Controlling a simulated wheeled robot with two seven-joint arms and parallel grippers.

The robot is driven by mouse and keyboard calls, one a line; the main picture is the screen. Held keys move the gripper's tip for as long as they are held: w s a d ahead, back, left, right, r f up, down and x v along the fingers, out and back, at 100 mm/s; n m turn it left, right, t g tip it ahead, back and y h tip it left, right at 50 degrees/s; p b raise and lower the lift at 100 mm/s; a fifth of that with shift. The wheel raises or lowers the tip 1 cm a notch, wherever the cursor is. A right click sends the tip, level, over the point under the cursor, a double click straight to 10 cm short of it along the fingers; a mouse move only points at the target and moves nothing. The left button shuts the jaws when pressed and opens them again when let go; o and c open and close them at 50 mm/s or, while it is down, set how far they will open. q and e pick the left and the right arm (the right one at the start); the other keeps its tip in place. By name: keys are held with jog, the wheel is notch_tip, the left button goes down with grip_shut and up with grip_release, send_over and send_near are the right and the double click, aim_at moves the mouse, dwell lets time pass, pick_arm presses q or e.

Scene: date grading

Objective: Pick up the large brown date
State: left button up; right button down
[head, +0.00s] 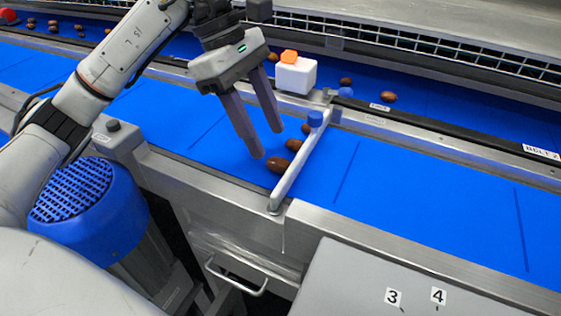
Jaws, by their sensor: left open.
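My left gripper (268,145) is open and empty, pointing down over the near blue belt. A large brown date (277,164) lies on that belt just beyond its fingertips, close to the white bar. A second brown date (293,144) lies a little behind it, and a third (306,129) sits farther back by the bar, partly hidden. The fingers appear to be above and beside the nearest date, not closed on it. My right gripper is not in view.
A white diverter bar (298,165) with a blue knob crosses the near belt (420,190). A white box with an orange top (296,76) stands behind. The near belt right of the bar is clear. A grey panel (350,285) is in front.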

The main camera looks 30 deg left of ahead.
aim_at(275, 158)
pick_arm(q)
jog(key=x, duration=0.6)
jog(key=shift+w+a, duration=0.1)
jog(key=shift+a, duration=0.05)
jog(key=c, duration=0.8)
